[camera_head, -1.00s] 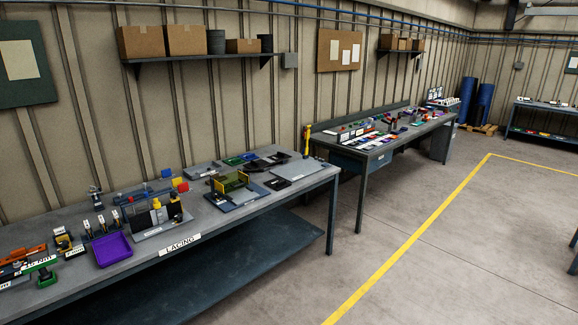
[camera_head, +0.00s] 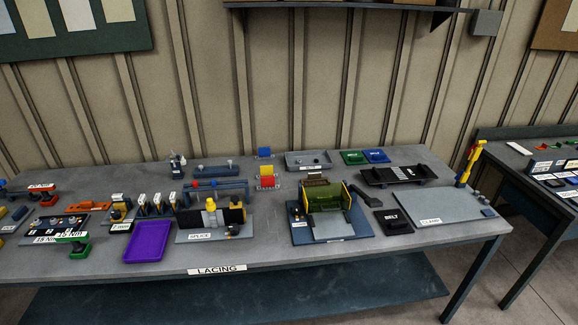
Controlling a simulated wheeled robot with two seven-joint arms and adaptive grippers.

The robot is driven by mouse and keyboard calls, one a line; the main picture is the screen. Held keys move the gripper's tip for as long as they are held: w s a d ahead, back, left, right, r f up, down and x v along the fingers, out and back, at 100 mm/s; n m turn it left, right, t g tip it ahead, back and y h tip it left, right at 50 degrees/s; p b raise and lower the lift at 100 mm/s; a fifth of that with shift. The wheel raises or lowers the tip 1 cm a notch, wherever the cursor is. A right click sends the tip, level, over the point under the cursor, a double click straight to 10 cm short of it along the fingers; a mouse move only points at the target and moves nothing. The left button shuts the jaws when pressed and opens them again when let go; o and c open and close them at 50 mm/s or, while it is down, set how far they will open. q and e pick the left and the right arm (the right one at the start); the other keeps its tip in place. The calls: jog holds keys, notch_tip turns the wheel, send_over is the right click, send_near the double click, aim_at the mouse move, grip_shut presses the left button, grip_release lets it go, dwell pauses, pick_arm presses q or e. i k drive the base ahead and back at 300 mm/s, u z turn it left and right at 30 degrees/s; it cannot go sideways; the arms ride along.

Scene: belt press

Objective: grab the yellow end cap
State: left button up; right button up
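No part is plainly readable as the yellow end cap. A small yellow piece (camera_head: 211,205) stands upright on the dark block of the splice plate (camera_head: 186,237), left of the middle of the table. The green press (camera_head: 320,196) to its right has yellow side plates (camera_head: 347,198). A yellow upright tool (camera_head: 469,163) with a red part stands at the table's far right end. A small yellow-topped part (camera_head: 118,205) sits among small upright parts at the left. Neither of my grippers is in view.
The grey lacing table (camera_head: 280,258) is crowded. A purple tray (camera_head: 148,241) lies near its front edge, left of the splice plate. A grey clamp plate (camera_head: 436,206) is at the right. A second bench (camera_head: 541,195) stands beyond the right end.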

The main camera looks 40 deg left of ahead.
aim_at(211, 205)
jog(key=i, duration=2.3)
jog(key=u, duration=3.25)
